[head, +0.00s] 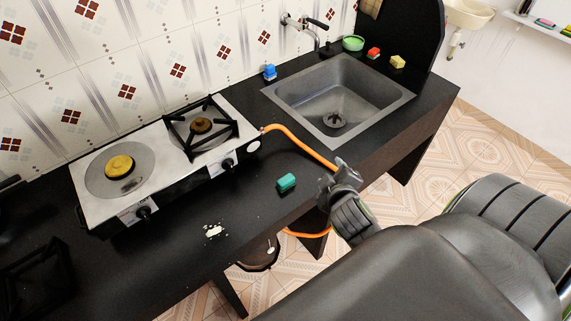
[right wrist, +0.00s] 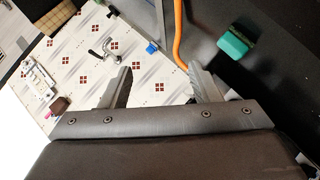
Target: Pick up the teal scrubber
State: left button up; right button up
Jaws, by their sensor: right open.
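The teal scrubber (head: 286,182) lies on the black countertop in front of the stove, near the counter's front edge. My right gripper (head: 328,184) is just right of it in the head view, apart from it. In the right wrist view the scrubber (right wrist: 235,44) is at the upper right, beyond and outside the right-hand finger. The jaws of my right gripper (right wrist: 160,88) are open, with nothing between them. My left gripper is in neither view.
A two-burner stove (head: 165,152) stands left, with an orange hose (head: 300,141) running from it near my right gripper. A sink (head: 335,95) is at the back right. Bare counter surrounds the scrubber.

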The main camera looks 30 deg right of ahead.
jog(key=w+a+r+n+t+y, duration=0.25)
jog(key=w+r+n+t, duration=0.25)
jog(key=r+n, duration=0.3)
jog(key=w+a+r+n+t+y, duration=0.1)
jog(key=w+a+r+n+t, duration=0.3)
jog(key=r, duration=0.5)
jog(key=w+a+r+n+g+y, duration=0.1)
jog(key=w+a+n+y, duration=0.2)
jog(key=a+n+y, duration=0.5)
jog(key=w+a+r+n+y, duration=0.15)
jog(key=n+y, duration=0.35)
jog(key=n, duration=0.7)
jog(key=n+g+h, duration=1)
jog(key=n+g, duration=0.8)
jog(key=g, duration=0.1)
send_over(286, 179)
notch_tip(286, 179, down, 18)
notch_tip(286, 179, down, 12)
jog(key=b, duration=1.1)
jog(key=shift+a, duration=0.15)
jog(key=shift+f+p, duration=0.35)
jog(key=shift+f, duration=2.15)
